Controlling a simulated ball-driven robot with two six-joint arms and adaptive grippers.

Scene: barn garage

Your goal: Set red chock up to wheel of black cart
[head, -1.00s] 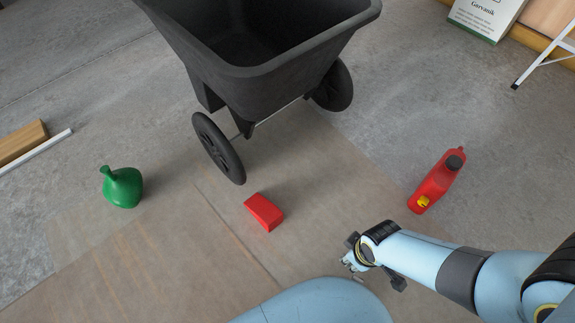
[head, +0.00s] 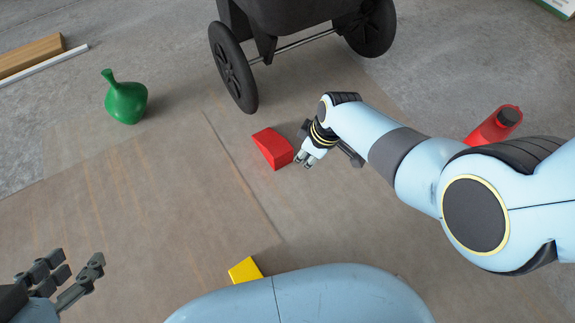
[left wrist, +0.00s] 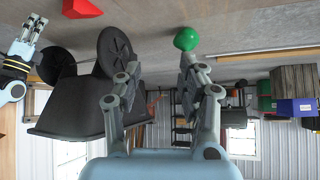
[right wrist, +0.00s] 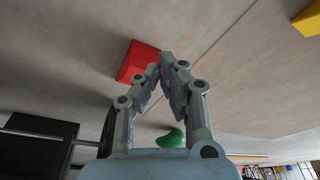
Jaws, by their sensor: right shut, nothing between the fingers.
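The red chock (head: 273,148) lies on the brown floor sheet, a short way in front of the left wheel (head: 233,67) of the black cart (head: 290,14) and apart from it. My right gripper (head: 303,160) is shut and empty just right of the chock. In the right wrist view the chock (right wrist: 138,62) shows just beyond the fingertips (right wrist: 167,60); I cannot tell whether they touch it. My left gripper (head: 78,277) is open and empty at the lower left, far from the chock. The left wrist view shows the chock (left wrist: 80,8) at its top edge and the cart (left wrist: 75,112).
A yellow block (head: 245,270) lies near my base. A green vase-like object (head: 125,98) stands left of the cart. A red fuel can (head: 495,125) is partly behind my right arm. Wooden planks (head: 30,55) lie at far left. The sheet left of the chock is clear.

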